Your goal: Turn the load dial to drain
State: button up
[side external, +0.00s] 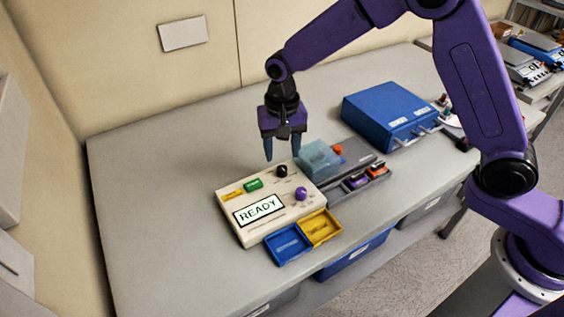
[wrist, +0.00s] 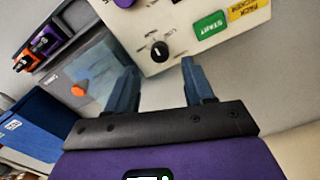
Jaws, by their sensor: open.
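A cream pump box (side external: 262,212) on the bench has a display reading READY. A black dial (side external: 281,171) sits near its far edge and a purple dial (side external: 301,193) nearer the right side. Small lettering around the black dial is too blurred to tell which is the load dial. The black dial with its white pointer mark also shows in the wrist view (wrist: 160,51), just beyond the fingertips. My gripper (side external: 282,157) is open and empty, pointing down above the far edge of the box. In the wrist view its two fingers (wrist: 160,75) are apart, touching nothing.
A green START button (side external: 253,184) and a yellow label are on the box. Blue (side external: 287,244) and yellow (side external: 320,227) trays adjoin its front. A translucent block (side external: 318,158) and grey unit stand to the right, with a blue case (side external: 388,112) behind. Bench space at left is clear.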

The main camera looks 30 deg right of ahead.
aim_at(281, 168)
jog(key=shift+f, duration=2.4)
grip_shut()
